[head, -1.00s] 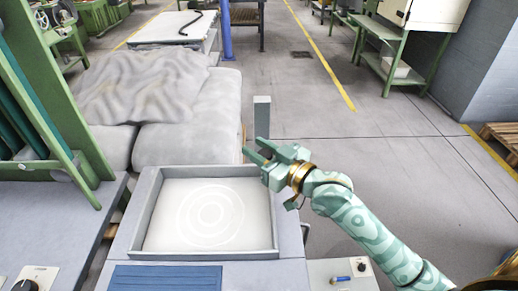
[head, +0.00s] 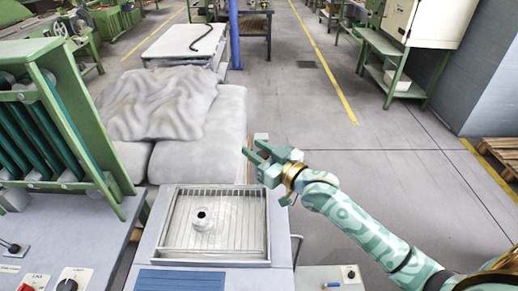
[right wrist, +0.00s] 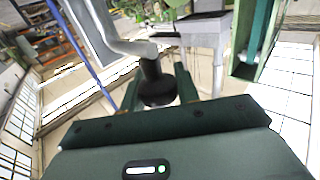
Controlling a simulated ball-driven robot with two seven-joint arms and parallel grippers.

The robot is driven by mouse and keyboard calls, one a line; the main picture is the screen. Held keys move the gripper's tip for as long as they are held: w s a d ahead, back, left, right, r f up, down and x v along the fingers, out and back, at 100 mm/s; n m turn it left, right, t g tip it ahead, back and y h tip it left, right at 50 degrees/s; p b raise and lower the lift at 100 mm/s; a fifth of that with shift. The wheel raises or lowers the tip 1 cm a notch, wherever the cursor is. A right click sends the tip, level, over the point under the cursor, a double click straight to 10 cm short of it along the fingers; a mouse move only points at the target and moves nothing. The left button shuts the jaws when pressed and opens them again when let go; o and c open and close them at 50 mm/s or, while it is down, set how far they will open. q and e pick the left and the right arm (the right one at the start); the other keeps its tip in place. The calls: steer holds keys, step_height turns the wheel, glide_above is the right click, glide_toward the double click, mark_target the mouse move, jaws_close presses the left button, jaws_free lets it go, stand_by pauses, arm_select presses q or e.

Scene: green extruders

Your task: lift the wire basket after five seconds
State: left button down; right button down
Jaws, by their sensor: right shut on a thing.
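The wire basket (head: 238,222) shows in the square grey tank (head: 161,225), its thin bars and rim in plain sight. A round metal part with a dark hole (head: 203,219) lies in it, left of the middle. My right gripper (head: 252,149) is just beyond the tank's far right corner, not on the basket itself. In the right wrist view it is shut on a black knob (right wrist: 157,92), which sits at the end of a grey bent lever (right wrist: 118,42). In the head view the knob cannot be made out. My left gripper is not in view.
Grey cloth-covered bulk (head: 195,130) stands behind the tank. A green frame with dark slats (head: 60,130) is at left. A blue slatted panel (head: 195,280) lies in front of the tank. Open floor (head: 340,150) extends to the right.

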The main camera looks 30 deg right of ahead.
steer(key=shift+w+r, duration=0.1)
steer(key=shift+r, duration=0.25)
steer(key=c, duration=1)
jaws_free()
steer(key=shift+c, duration=0.2)
steer(key=shift+f, duration=0.1)
steer(key=shift+s, duration=0.3)
steer(key=p+v, duration=0.2)
steer(key=v, duration=1.4)
steer(key=shift+f, duration=0.15)
steer(key=shift+w+d, duration=0.1)
